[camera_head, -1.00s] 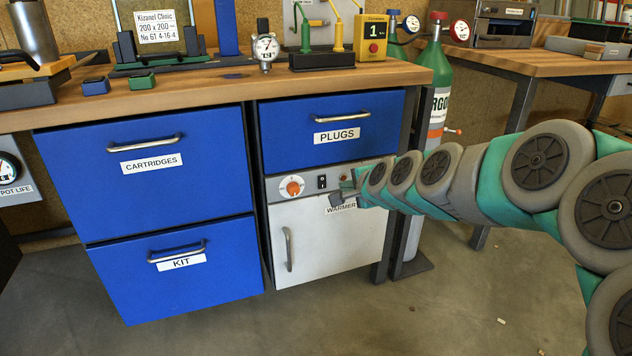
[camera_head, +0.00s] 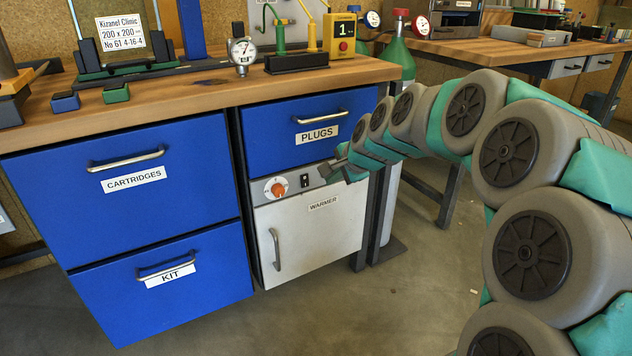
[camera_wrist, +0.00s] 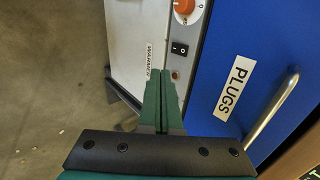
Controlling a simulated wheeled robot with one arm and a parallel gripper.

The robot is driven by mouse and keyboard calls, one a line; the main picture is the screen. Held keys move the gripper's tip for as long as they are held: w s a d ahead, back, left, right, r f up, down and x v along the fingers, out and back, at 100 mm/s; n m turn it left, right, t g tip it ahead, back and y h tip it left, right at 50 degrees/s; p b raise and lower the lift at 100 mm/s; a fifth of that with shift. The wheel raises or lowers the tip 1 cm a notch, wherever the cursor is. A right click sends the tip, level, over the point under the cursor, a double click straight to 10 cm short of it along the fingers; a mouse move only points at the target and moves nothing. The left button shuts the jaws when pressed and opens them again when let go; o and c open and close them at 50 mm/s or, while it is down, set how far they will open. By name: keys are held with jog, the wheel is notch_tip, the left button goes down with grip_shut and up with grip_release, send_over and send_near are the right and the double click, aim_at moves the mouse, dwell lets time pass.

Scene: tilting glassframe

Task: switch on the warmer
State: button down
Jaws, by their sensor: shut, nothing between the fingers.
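The warmer (camera_head: 310,232) is a light grey cabinet under the blue PLUGS drawer, with its door closed. Its control strip carries an orange knob (camera_head: 276,188) and, right of it, a black rocker switch (camera_head: 305,181). In the wrist view the switch (camera_wrist: 179,49) is plain, with a small reddish lamp (camera_wrist: 175,75) below it. My gripper (camera_head: 328,172) is shut and empty, just right of the switch in the head view. In the wrist view its fingertips (camera_wrist: 164,72) point toward the strip, close to the lamp and short of the switch. I cannot tell whether they touch the panel.
The PLUGS drawer (camera_head: 280,131) is shut above the warmer; its handle (camera_wrist: 272,110) sticks out in the wrist view. CARTRIDGES (camera_head: 120,200) and KIT (camera_head: 160,285) drawers are shut at left. A green gas cylinder (camera_head: 398,58) stands behind my arm.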

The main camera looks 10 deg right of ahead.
aim_at(306, 185)
jog(key=shift+w+a+r+x, duration=0.1)
jog(key=shift+w+r+x, duration=0.2)
jog(key=shift+x, duration=1.85)
jog(key=shift+w+a+r+x, duration=0.1)
jog(key=shift+w+r+x, duration=0.2)
jog(key=shift+x, duration=1.8)
jog(key=shift+w+a+r+x, duration=0.15)
jog(key=shift+w+r+x, duration=0.15)
jog(key=shift+x, duration=1.85)
jog(key=shift+a+f, duration=0.1)
jog(key=shift+f, duration=0.05)
jog(key=shift+w+t, duration=0.15)
jog(key=shift+t, duration=0.15)
jog(key=shift+r, duration=0.25)
